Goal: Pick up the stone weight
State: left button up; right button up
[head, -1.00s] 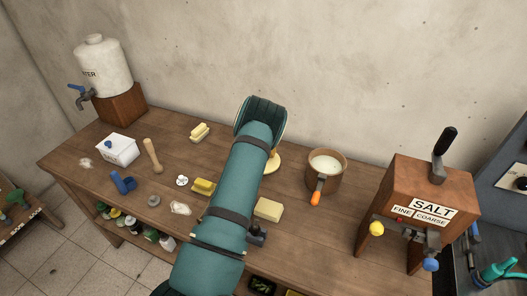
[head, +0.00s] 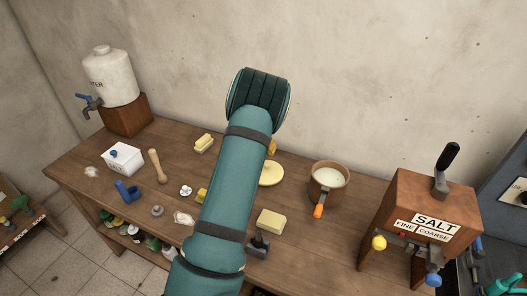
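A small grey round piece (head: 157,211), which looks like the stone weight, lies flat on the wooden table (head: 135,190) near its front edge, left of my arm. Nothing touches it. One of my teal arms rises from the bottom centre and crosses over the middle of the table, with its dark ridged joint highest in the view. No gripper fingers show for either arm, so I cannot see whether they hold anything.
Around the grey piece are a blue holder (head: 127,192), a wooden pestle (head: 158,167), a white flower-like piece (head: 186,191) and a pale patch (head: 184,218). A white box (head: 123,160) stands behind. A milk pot (head: 328,183) and salt box (head: 420,200) stand right.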

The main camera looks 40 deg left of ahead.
aim_at(157, 211)
jog(key=k, duration=1.5)
